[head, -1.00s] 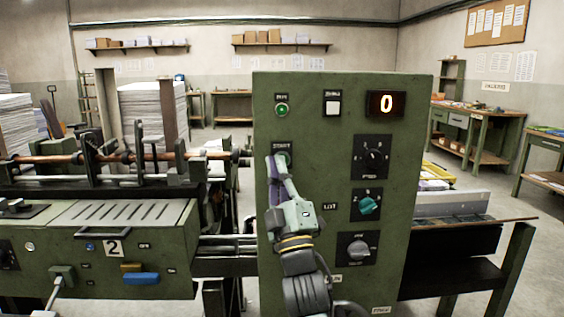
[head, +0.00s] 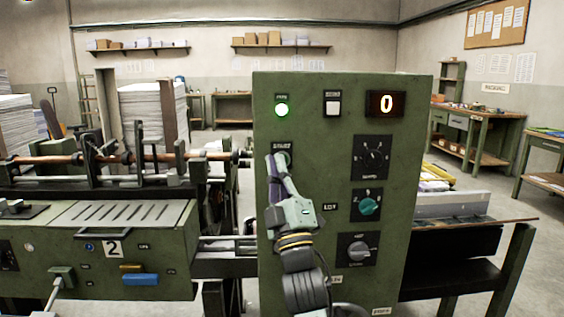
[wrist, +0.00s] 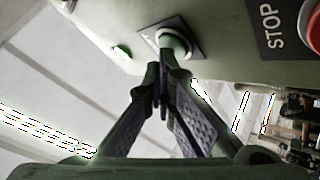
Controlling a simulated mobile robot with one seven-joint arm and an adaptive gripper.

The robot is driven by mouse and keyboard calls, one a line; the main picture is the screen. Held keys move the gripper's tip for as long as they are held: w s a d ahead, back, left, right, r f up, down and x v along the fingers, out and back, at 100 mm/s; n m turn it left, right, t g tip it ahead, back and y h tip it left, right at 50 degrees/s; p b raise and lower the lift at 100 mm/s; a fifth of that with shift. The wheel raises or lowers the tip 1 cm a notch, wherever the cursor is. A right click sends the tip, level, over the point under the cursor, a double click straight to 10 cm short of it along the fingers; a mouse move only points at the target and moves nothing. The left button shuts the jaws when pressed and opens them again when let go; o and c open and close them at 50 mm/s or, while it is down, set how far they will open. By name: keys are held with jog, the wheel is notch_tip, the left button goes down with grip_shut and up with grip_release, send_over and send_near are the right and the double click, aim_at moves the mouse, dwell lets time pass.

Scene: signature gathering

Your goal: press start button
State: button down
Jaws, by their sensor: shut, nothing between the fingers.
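The start button (wrist: 178,40) is a round green button in a pale ring on a dark plate, in the wrist view. In the head view, its plate marked START (head: 281,147) is on the left side of the green control panel (head: 330,235), and my gripper partly covers it. My gripper (head: 272,160) is shut and empty. Its fingertips (wrist: 163,66) overlap the button and appear to be against it; how far it is pressed in cannot be seen.
A red stop button (wrist: 312,27) is to the right in the wrist view. The panel also has a white button (head: 332,108), a display (head: 386,104) reading 0, and several knobs. A machine with metal rods (head: 110,157) stands left of the panel.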

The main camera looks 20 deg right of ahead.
jog(key=shift+f, duration=0.1)
jog(key=shift+s+a+b, duration=0.2)
jog(key=shift+s+b, duration=0.4)
jog(key=shift+s, duration=0.2)
jog(key=shift+s, duration=0.1)
jog(key=s+b, duration=0.1)
jog(key=s, duration=0.1)
jog(key=s+a+b, duration=0.1)
jog(key=s, duration=0.1)
jog(key=shift+s+a, duration=0.2)
jog(key=shift+s, duration=0.1)
dwell(0.5)
